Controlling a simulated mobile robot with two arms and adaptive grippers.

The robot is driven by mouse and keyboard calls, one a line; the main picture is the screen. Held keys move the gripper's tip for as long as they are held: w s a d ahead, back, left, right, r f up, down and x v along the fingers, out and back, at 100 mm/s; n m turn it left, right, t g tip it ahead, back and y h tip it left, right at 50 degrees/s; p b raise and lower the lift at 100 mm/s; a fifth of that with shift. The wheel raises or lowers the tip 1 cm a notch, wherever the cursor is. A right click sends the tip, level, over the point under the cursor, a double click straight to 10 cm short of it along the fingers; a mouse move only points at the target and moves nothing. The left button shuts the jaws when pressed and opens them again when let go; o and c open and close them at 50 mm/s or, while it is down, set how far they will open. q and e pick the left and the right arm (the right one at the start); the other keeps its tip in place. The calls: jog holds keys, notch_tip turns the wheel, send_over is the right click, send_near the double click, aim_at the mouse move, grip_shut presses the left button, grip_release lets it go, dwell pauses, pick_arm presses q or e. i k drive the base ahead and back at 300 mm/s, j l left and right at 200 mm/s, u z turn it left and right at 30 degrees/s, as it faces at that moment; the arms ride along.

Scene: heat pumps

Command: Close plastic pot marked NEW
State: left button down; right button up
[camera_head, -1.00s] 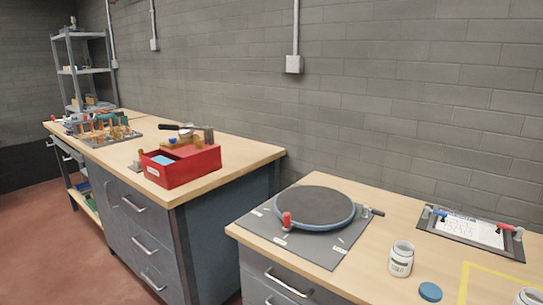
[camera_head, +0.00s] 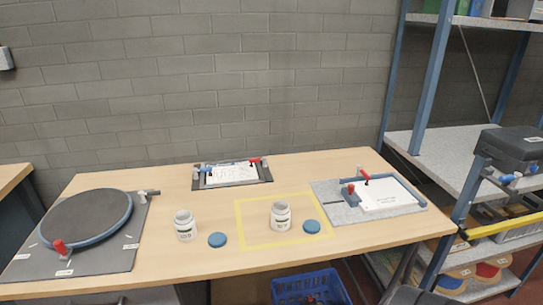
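Two small white plastic pots stand upright and uncovered on the wooden workbench (camera_head: 150,265). The left pot (camera_head: 185,226) is outside the yellow outline; the right pot (camera_head: 281,217) is inside it. Each has a dark-lettered label, too small to read surely, so I cannot tell which is marked NEW. A blue lid (camera_head: 217,240) lies flat beside the left pot, on its right. Another blue lid (camera_head: 311,226) lies to the right of the right pot. Neither of my grippers is in view.
A round dark turntable (camera_head: 87,218) with a red knob is at left. A clipboard plate (camera_head: 231,174) lies at the back, and a clamped paper board (camera_head: 385,196) at right. A blue crate (camera_head: 310,286) is below the bench. Metal shelving (camera_head: 425,75) stands at right.

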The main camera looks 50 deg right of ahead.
aim_at(281, 213)
jog(key=z, duration=1.6)
